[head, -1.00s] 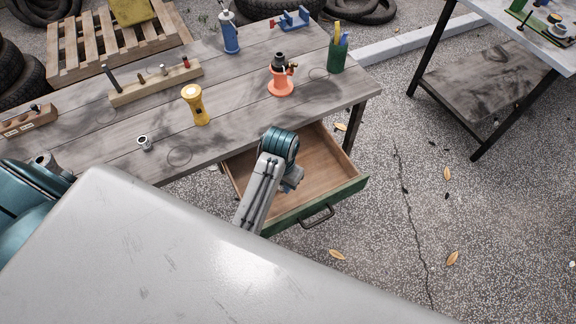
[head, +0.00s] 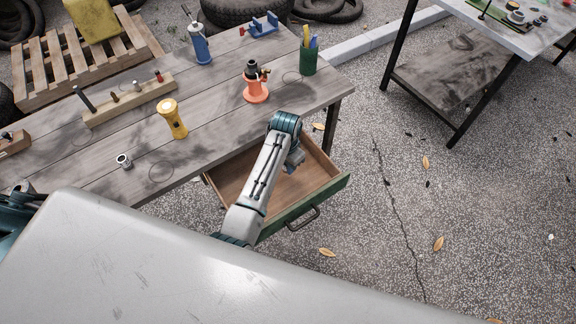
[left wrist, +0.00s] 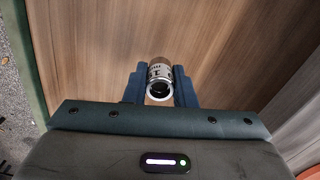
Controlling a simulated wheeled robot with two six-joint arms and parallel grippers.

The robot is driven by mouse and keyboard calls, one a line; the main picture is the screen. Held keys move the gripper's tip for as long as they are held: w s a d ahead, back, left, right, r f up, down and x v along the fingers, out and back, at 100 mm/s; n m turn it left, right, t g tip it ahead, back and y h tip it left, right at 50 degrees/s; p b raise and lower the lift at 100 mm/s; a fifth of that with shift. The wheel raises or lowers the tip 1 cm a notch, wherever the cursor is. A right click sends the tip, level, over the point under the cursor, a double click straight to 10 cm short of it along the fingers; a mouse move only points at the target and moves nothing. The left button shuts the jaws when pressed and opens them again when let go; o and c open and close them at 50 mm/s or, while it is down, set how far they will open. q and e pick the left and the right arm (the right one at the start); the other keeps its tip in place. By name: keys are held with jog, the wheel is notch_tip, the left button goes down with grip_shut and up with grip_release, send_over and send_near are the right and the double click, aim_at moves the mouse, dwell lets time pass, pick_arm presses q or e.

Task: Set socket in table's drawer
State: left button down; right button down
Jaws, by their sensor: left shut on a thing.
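My left gripper (head: 292,165) is over the open drawer (head: 320,178) of the wooden table (head: 215,130). In the left wrist view its two blue fingers (left wrist: 160,88) are shut on a silver socket (left wrist: 159,72) with dark lettering, its open end facing the camera. Wood-grained drawer floor (left wrist: 235,40) lies behind the socket; I cannot tell whether they touch. In the head view my arm hides the held socket and part of the drawer. My right gripper is not in view.
Another small silver ring-shaped piece (head: 124,160) stands on the tabletop. The drawer's green front (head: 330,197) is pulled out.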

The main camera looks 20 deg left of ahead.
pick_arm(q)
jog(key=shift+w+d, duration=0.1)
jog(key=shift+w, duration=0.45)
jog(key=shift+w+f+p, duration=0.1)
jog(key=shift+f+p, duration=0.3)
jog(key=shift+f, duration=1.4)
jog(key=shift+f, duration=0.15)
jog(key=c, duration=1.2)
grip_release()
notch_tip(320, 180, up, 12)
jog(key=shift+r+b, duration=0.15)
jog(key=shift+b, duration=0.25)
